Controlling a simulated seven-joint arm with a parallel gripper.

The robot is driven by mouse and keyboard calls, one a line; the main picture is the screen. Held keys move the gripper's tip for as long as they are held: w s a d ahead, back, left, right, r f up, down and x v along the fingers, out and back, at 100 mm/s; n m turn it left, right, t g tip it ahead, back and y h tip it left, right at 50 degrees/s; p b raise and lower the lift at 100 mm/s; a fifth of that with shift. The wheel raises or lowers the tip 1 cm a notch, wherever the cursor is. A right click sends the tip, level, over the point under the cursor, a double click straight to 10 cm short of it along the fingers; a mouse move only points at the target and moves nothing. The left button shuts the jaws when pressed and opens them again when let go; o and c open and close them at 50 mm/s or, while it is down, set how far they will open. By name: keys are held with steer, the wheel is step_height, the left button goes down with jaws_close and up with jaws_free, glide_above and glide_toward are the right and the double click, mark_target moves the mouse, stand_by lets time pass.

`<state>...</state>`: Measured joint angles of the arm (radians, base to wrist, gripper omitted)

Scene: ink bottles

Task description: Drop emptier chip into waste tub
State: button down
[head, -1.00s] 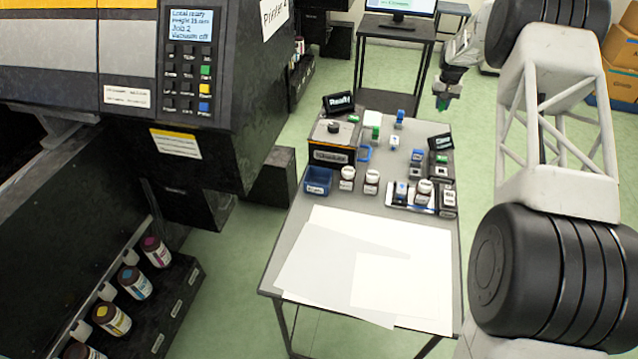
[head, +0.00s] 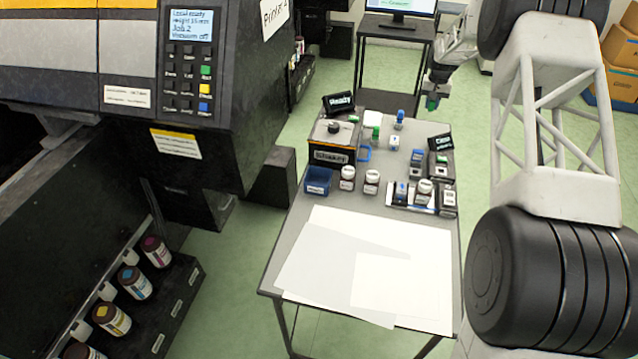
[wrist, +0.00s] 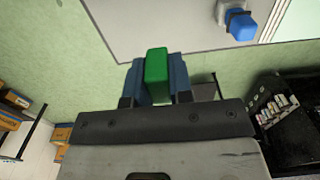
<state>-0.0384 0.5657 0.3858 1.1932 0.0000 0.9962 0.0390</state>
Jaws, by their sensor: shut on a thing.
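My gripper (head: 432,102) is in the air beyond the table's far right corner in the head view. In the wrist view, its two blue fingers (wrist: 157,70) are shut on a green chip (wrist: 156,76), which stands out between them. The chip also shows small under the gripper in the head view (head: 432,105). A small open blue tub (head: 318,181) with a white label sits at the table's left edge; its label is too small to read. My gripper is well apart from it, farther back and to the right.
The grey table (head: 285,250) holds a black-and-orange box (head: 334,145), two white bottles with dark bases (head: 347,177), a bottle tray at the right and several small blue and green pieces. White sheets (head: 345,265) cover the front. A large printer (head: 190,90) stands left.

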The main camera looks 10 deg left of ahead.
steer(key=s+a+r, duration=0.1)
steer(key=s+a, duration=0.8)
steer(key=s+a+r, duration=0.2)
steer(key=s+a, duration=0.6)
steer(key=s, duration=0.1)
steer(key=s+a+r, duration=0.1)
steer(key=s+a, duration=0.8)
steer(key=shift+s+a+r, duration=0.25)
steer(key=shift+s+a, duration=0.05)
steer(key=shift+s, duration=0.1)
steer(key=s+a, duration=0.4)
steer(key=s, duration=0.6)
steer(key=shift+r, duration=0.15)
steer(key=shift+s, duration=0.1)
step_height(320, 180, down, 6)
